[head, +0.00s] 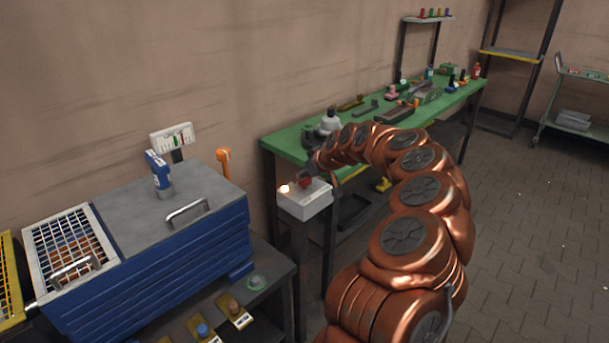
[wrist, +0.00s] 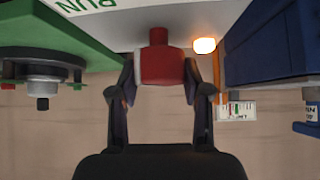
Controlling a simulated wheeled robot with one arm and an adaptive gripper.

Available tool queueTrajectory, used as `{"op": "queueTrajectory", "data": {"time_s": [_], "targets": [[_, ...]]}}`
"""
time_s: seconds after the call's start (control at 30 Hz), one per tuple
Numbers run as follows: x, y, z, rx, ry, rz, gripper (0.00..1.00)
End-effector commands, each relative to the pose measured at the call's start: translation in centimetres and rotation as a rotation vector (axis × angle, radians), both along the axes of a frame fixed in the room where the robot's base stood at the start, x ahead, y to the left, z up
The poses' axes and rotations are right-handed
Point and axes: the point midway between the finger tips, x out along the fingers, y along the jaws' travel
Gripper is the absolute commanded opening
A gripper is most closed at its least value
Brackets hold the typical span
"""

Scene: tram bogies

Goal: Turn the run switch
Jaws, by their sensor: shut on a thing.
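The run switch (wrist: 162,68) is a red knob on a light grey box (head: 304,203). In the wrist view the label "RUN" shows upside down on the box beside the knob. My gripper (wrist: 161,80) has its two dark fingers on either side of the red knob and is shut on it. In the head view the red knob (head: 305,181) shows small at the end of my copper arm, on top of the box. A round lamp (wrist: 205,46) near the knob glows warm white; it also glows in the head view (head: 285,188).
A green workbench (head: 285,148) with several parts on it stands behind the box. A blue cabinet (head: 150,270) with a grey top stands to the left, with an orange lever (head: 224,160) near its back edge. The tiled floor at the right is clear.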

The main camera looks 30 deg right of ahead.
Motion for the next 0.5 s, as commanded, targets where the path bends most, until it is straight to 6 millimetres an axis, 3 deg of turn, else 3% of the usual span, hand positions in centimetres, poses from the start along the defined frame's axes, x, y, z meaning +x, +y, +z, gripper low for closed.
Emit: {"op": "queueTrajectory", "data": {"time_s": [0.5], "targets": [[-0.06, -0.04, -0.21, -0.003, 0.001, -0.062, 0.13]]}}
